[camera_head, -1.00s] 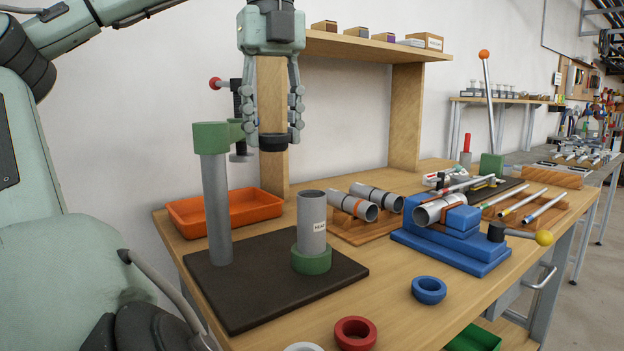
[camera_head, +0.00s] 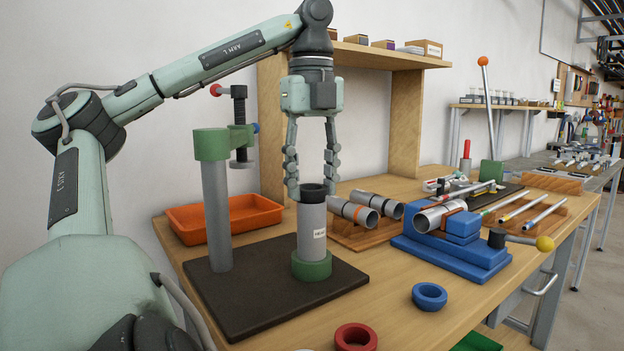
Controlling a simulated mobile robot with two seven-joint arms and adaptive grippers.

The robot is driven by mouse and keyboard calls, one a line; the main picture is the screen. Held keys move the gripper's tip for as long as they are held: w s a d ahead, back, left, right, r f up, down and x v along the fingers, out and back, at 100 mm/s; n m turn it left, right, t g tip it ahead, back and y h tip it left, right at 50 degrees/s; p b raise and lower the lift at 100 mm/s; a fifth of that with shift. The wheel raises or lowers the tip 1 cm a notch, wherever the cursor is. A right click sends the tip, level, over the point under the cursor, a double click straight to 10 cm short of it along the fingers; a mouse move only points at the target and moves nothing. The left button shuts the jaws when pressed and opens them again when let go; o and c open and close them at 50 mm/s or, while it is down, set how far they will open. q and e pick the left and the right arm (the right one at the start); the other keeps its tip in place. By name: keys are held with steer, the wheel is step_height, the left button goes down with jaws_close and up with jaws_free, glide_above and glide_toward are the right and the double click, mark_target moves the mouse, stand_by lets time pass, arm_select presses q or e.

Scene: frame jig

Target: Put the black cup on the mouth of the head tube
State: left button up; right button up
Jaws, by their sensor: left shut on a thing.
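The head tube (camera_head: 312,230) is a grey upright tube with a small label, standing in a green ring holder (camera_head: 312,265) on the dark base plate (camera_head: 255,300). The black cup (camera_head: 314,194) is at the tube's top, in line with its mouth. My left gripper (camera_head: 313,188) points straight down and is shut on the cup, with a finger on each side. The cup hides the mouth, so I cannot tell whether it is fully seated. My right gripper is not in view.
A grey post with a green clamp arm (camera_head: 212,144) stands left of the tube. An orange tray (camera_head: 225,217) lies behind. Grey tubes on a wooden cradle (camera_head: 350,233) and a blue vise (camera_head: 450,250) stand to the right. Blue (camera_head: 429,297) and red (camera_head: 356,337) rings lie in front.

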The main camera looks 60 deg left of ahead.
mark_target(312, 187)
arm_select(q)
steer(key=shift+f, duration=0.2)
steer(key=o, duration=1.1)
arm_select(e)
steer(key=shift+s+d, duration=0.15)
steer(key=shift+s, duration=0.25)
arm_select(q)
steer(key=shift+r, duration=0.1)
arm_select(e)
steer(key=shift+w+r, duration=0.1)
arm_select(q)
steer(key=shift+r, duration=0.2)
step_height(312, 187, up, 12)
steer(key=shift+f+p, duration=0.1)
steer(key=shift+p, duration=1.15)
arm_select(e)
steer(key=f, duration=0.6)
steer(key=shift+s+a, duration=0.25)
